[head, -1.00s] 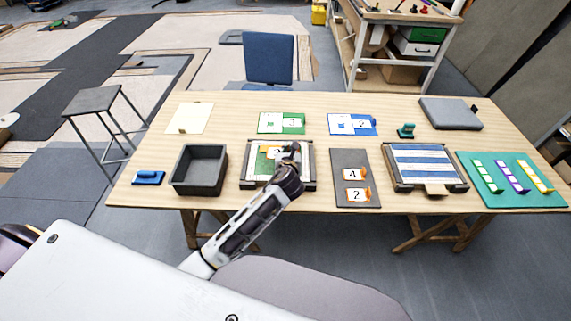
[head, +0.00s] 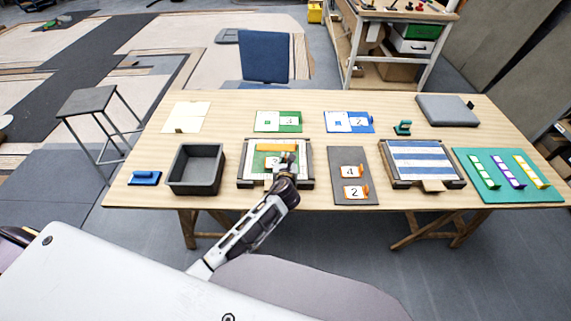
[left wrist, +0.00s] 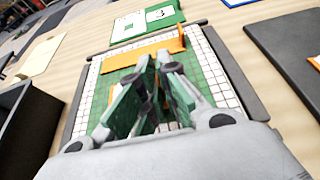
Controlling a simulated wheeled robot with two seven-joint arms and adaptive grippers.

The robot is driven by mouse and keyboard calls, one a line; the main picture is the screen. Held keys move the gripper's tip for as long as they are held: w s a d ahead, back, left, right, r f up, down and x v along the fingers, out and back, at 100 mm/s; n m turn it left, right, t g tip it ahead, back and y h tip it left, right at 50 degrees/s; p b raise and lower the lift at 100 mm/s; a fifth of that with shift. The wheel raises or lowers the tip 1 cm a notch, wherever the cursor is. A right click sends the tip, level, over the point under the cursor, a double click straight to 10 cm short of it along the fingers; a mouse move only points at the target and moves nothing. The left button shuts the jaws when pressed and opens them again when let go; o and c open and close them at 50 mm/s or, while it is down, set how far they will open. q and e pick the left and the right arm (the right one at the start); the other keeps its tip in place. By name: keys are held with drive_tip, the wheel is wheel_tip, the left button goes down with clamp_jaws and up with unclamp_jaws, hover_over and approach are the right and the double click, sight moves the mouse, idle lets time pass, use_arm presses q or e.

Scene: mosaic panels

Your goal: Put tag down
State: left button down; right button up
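My left gripper (head: 287,163) reaches over the framed mosaic panel (head: 246,182), which has a green field and white squares. Its fingers (left wrist: 155,75) are close together, around a small orange tag with a white numbered face (head: 271,162). The tag is low over the green field; its contact with the panel cannot be made out. In the left wrist view the fingers hide most of the tag, and orange parts show between and beside them. An orange bar (head: 276,147) lies along the panel's far side. My right gripper is not in view.
A dark mat (head: 351,185) right of the panel bears two orange number tags. A grey bin (head: 175,189) stands left. Behind lie a green card (head: 266,122) and a blue card (head: 345,115). A blue-striped panel (head: 420,163) is farther right. Bare wood shows between them.

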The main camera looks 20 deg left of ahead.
use_arm(q)
drive_tip(key=shift+f, duration=0.9)
drive_tip(key=shift+f, duration=0.15)
drive_tip(key=c, duration=1.6)
unclamp_jaws()
drive_tip(key=shift+c, duration=0.2)
drive_tip(key=shift+r, duration=0.2)
drive_tip(key=v, duration=1.2)
drive_tip(key=shift+f, duration=0.1)
